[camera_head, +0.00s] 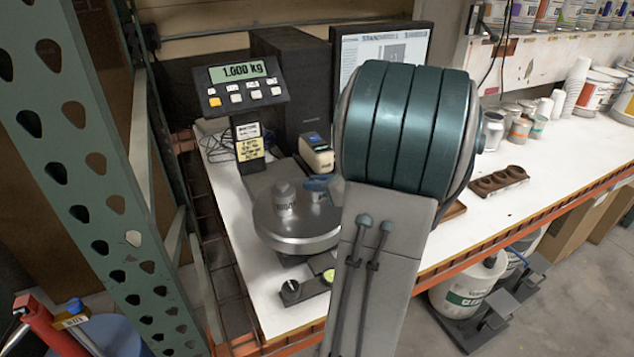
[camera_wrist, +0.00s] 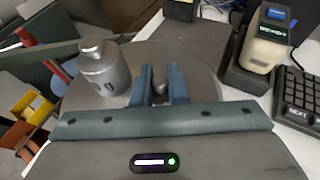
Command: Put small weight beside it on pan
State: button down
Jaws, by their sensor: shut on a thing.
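My gripper (camera_head: 320,183) is over the right part of the pan, largely hidden by my arm in the head view. In the wrist view, its blue fingers (camera_wrist: 163,82) are shut on a small grey weight (camera_wrist: 160,84), to the right of the large weight and apart from it. The gap beneath it cannot be judged.
A label printer (camera_head: 316,155) stands behind the pan. A monitor (camera_head: 385,48) is at the back. A keyboard (camera_wrist: 298,100) lies at the right of the wrist view. A brown holder with round hollows (camera_head: 498,180) lies on the white bench. A green rack upright (camera_head: 85,150) stands at left.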

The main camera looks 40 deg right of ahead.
jog(key=shift+f, duration=0.15)
jog(key=c, duration=1.4)
grip_release()
